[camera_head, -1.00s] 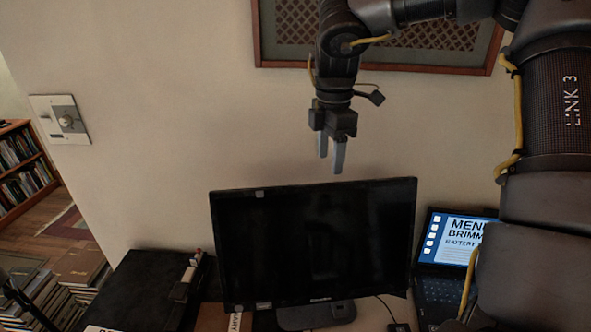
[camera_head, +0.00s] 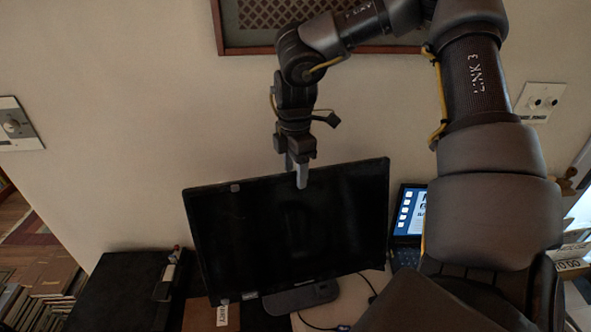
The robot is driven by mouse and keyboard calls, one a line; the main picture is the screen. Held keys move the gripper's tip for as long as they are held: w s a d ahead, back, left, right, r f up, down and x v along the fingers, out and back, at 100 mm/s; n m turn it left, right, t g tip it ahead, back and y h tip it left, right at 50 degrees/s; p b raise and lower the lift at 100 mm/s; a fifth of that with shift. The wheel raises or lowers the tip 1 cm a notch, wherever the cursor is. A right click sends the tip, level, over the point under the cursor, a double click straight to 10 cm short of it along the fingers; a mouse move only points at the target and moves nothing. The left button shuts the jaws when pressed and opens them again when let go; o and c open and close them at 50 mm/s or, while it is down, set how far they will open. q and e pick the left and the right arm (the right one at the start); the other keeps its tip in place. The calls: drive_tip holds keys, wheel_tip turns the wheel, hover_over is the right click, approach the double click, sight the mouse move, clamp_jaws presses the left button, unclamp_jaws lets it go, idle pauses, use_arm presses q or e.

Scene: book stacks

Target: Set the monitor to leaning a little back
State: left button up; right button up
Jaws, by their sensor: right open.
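The black monitor (camera_head: 290,235) stands on its dark base (camera_head: 301,298) in the middle of the head view, its dark screen facing me. My right gripper (camera_head: 295,176) points down at the monitor's top edge, near the middle of that edge. Its fingers are open, and their tips overlap the top edge in the picture. I cannot tell whether they touch it or straddle it. The back of the monitor is hidden. My left gripper is not in view.
A laptop with a lit blue screen (camera_head: 408,212) stands right of the monitor, partly hidden by my right arm. A black case (camera_head: 118,290) lies to the left. A cable (camera_head: 368,285) runs by the base. Stacked books (camera_head: 45,285) stand at far left. The wall is behind.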

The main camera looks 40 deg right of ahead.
drive_tip(key=shift+a+f, duration=0.1)
drive_tip(key=shift+f, duration=0.9)
